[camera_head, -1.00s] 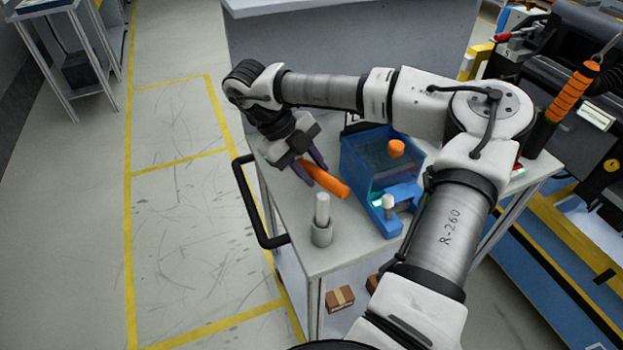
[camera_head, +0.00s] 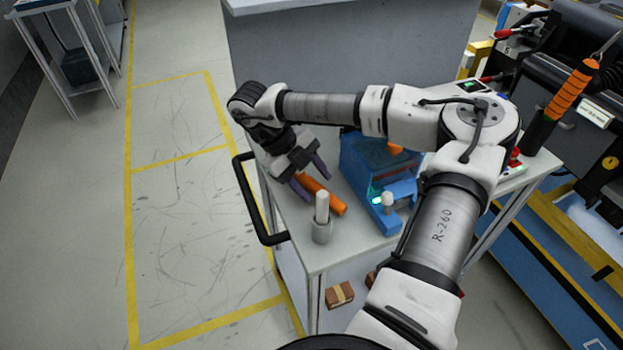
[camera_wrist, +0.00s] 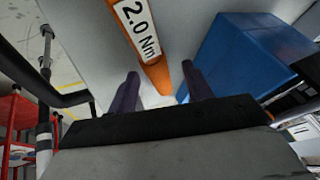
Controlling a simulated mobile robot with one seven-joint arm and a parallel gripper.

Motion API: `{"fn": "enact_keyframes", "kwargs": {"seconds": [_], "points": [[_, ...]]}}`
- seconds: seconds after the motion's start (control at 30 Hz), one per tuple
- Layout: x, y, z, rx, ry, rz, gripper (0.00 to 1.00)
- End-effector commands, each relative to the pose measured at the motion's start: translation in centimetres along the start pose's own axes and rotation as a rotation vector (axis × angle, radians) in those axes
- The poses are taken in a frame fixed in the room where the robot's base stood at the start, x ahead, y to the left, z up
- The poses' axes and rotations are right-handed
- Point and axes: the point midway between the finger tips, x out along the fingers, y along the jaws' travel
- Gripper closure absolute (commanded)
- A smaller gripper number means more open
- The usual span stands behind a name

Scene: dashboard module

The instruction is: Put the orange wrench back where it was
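The orange wrench (camera_head: 325,196) appears to lie on the light grey cart top, left of the blue device. In the wrist view the wrench (camera_wrist: 146,42) has a white label reading "2.0 Nm". My gripper (camera_head: 311,180) is open, with its dark purple fingers apart on either side of the wrench's far end. In the wrist view my gripper (camera_wrist: 160,90) shows a gap on both sides of the wrench. The gripper hides part of the wrench's far end.
The blue device (camera_head: 362,170) stands right of the wrench; it is also in the wrist view (camera_wrist: 235,65). A grey holder with a white cylinder (camera_head: 322,220) stands near the cart's front edge. The cart (camera_head: 340,255) has a black handle (camera_head: 250,205) on its left. An orange-gripped tool (camera_head: 570,92) stands at right.

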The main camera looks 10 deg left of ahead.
Motion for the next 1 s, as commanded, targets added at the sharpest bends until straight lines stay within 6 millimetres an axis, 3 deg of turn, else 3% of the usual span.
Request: {"fn": "enact_keyframes", "kwargs": {"seconds": [0.27,0.7,1.0], "points": [[-0.7,-0.1,0.0,0.001,-0.001,-0.002,0.50],[-9.7,-0.1,0.0,0.003,-0.002,-0.004,0.50],[-12.2,-0.1,-0.1,0.001,0.000,0.000,0.50]]}}
